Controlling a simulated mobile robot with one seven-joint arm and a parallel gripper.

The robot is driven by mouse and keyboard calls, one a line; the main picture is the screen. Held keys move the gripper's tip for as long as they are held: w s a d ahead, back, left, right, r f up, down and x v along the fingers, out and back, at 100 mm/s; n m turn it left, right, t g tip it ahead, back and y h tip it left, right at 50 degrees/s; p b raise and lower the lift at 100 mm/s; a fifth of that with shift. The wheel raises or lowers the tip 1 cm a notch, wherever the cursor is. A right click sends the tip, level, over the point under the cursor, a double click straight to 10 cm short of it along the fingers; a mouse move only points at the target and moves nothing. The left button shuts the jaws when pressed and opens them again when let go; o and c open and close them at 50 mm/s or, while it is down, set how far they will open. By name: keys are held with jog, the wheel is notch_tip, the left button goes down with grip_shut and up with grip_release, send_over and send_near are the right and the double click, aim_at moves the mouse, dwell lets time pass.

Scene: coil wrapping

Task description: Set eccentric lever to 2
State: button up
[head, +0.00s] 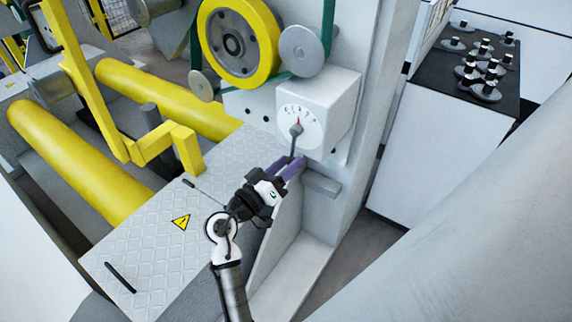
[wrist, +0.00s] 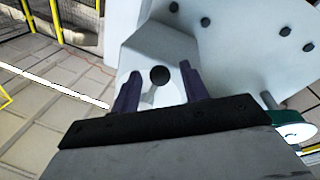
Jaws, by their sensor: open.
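The eccentric lever (head: 295,142) is a dark, thin lever on the front of a white box with a round numbered dial (head: 311,133). It hangs down from the dial's middle, and the dial numbers are too small to read surely. A small red mark shows near the top of the dial. My gripper (head: 289,167) is just below the dial at the lever's lower end, its purple fingers apart. In the wrist view, the lever's round black knob (wrist: 160,76) shows between the two open fingers of my gripper (wrist: 160,88), with gaps on both sides.
A yellow wheel (head: 263,40) with a green belt is above the box. Yellow rollers (head: 80,150) and a yellow bent arm (head: 150,147) are at left. A grey ledge (head: 321,185) juts out right of my gripper. A cabinet (head: 425,145) with black-knobbed parts stands at right.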

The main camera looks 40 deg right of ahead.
jog(key=b+v, duration=0.3)
jog(key=v, duration=1)
jog(key=shift+a, duration=0.4)
